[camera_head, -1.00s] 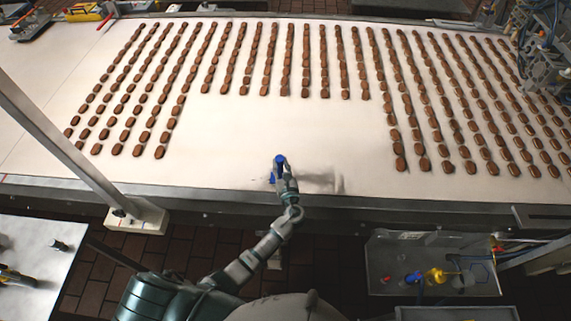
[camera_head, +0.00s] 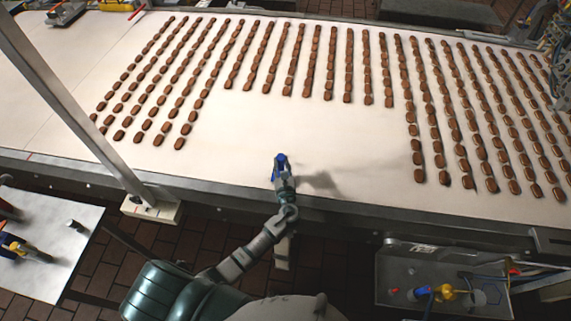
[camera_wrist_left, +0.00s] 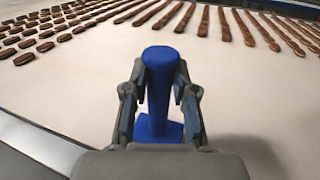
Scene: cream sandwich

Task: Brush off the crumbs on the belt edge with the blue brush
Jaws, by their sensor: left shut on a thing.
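A blue brush (camera_head: 281,159) is held upright over the near edge of the white belt (camera_head: 300,130). My left gripper (camera_head: 283,172) is shut on it. The left wrist view shows the blue handle (camera_wrist_left: 161,75) between the two fingers of my left gripper (camera_wrist_left: 160,100), with its wide blue base (camera_wrist_left: 160,132) below. The bristles are hidden, and I cannot tell whether the brush touches the belt. The belt edge (camera_head: 225,187) runs along the near side. I cannot make out crumbs on it. My right gripper is not in view.
Rows of brown biscuits (camera_head: 347,65) cover the far and side parts of the belt. The belt around the brush is bare. A slanted metal post (camera_head: 75,105) stands at left. A grey tray (camera_head: 395,275) is at lower right, a white table (camera_head: 50,240) at lower left.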

